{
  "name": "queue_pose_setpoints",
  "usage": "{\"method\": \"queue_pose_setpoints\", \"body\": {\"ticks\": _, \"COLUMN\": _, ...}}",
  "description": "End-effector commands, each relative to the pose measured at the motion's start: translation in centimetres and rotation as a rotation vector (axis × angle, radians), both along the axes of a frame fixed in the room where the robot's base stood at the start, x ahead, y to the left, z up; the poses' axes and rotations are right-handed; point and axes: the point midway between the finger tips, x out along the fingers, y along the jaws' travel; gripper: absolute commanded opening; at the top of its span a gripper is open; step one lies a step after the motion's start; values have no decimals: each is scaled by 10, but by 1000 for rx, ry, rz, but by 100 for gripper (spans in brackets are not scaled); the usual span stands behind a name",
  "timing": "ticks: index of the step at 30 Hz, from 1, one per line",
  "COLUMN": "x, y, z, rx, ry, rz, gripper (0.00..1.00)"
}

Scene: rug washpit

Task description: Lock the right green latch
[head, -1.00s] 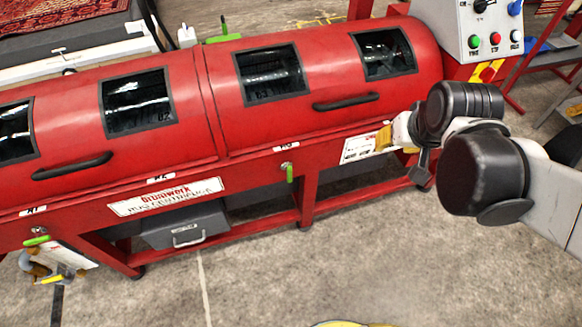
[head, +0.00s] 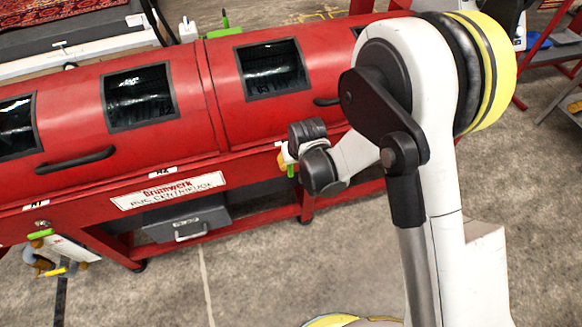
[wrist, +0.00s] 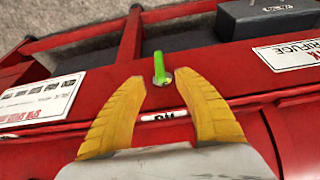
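The right green latch (wrist: 158,68) is a short green handle on a round metal boss, on the red front rail of the centrifuge. In the wrist view it stands between my yellow fingertips. My gripper (wrist: 160,76) is open around it, with gaps on both sides and no visible grip. In the head view the latch (head: 290,170) hangs vertically, partly hidden by my gripper (head: 282,159) and wrist. The left green latch (head: 41,234) lies almost horizontal at the far left of the rail.
The red centrifuge (head: 225,120) has windowed lids with black handles (head: 75,158). A grey box (head: 187,222) sits below it, also in the wrist view (wrist: 265,18). A white placard (wrist: 40,100) is on the rail. The concrete floor in front (head: 250,270) is clear.

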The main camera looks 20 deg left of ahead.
Motion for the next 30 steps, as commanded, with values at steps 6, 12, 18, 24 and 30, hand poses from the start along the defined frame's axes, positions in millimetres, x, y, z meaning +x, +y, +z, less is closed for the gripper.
{"method": "queue_pose_setpoints", "body": {"ticks": 6, "x": 15, "y": 10, "z": -46, "rx": 0, "ry": 0, "rz": -1, "gripper": 38}}
{"method": "queue_pose_setpoints", "body": {"ticks": 12, "x": 23, "y": 16, "z": -68, "rx": 1, "ry": -1, "rz": -1, "gripper": 38}}
{"method": "queue_pose_setpoints", "body": {"ticks": 18, "x": 25, "y": 17, "z": -73, "rx": 1, "ry": -1, "rz": -1, "gripper": 38}}
{"method": "queue_pose_setpoints", "body": {"ticks": 24, "x": 25, "y": 17, "z": -72, "rx": 1, "ry": -1, "rz": -1, "gripper": 34}}
{"method": "queue_pose_setpoints", "body": {"ticks": 30, "x": 25, "y": 17, "z": -72, "rx": 1, "ry": -1, "rz": -1, "gripper": 0}}
